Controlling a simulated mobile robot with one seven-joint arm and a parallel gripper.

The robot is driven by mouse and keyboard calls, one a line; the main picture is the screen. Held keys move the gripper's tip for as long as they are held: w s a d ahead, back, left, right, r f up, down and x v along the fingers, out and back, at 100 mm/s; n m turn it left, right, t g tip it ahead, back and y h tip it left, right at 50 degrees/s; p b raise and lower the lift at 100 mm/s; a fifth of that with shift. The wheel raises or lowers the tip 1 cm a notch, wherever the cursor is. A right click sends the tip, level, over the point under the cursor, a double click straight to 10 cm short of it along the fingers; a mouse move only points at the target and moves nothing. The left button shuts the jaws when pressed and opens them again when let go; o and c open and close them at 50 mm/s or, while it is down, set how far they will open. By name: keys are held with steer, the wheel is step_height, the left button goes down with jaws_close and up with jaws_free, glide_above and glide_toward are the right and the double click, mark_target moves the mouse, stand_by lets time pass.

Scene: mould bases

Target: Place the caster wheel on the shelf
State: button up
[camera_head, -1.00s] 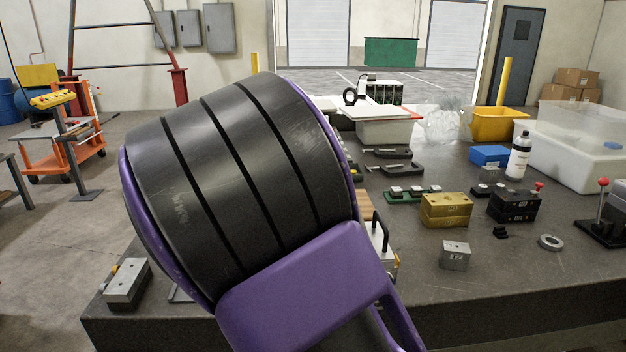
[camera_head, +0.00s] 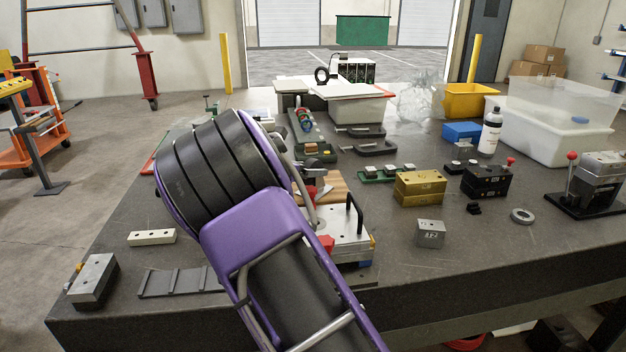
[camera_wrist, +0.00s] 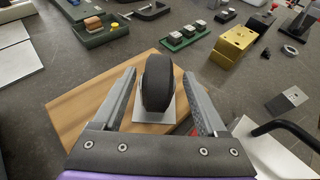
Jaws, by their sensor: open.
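The caster wheel (camera_wrist: 157,83) has a black tyre and a pale metal plate and sits on a wooden board (camera_wrist: 78,104) in the wrist view. My gripper (camera_wrist: 160,88) is open, with one finger on each side of the wheel. Small gaps show between the fingers and the tyre, and nothing is gripped. In the head view my purple and black arm covers most of this spot. Part of the wooden board (camera_head: 333,184) shows behind it, and the wheel cannot be made out clearly there. I cannot tell which thing is the task's shelf.
A metal mould plate with a black handle (camera_head: 352,232) stands close beside the board. A gold block (camera_head: 420,188), a black block (camera_head: 486,181) and a grey block (camera_head: 431,233) stand to the right. Clamps (camera_head: 368,147) lie behind. The front right of the bench is mostly clear.

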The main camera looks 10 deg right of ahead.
mark_target(319, 167)
steer(key=shift+x, duration=2.7)
steer(key=shift+w+a, duration=0.1)
jaws_close()
steer(key=shift+r, duration=0.15)
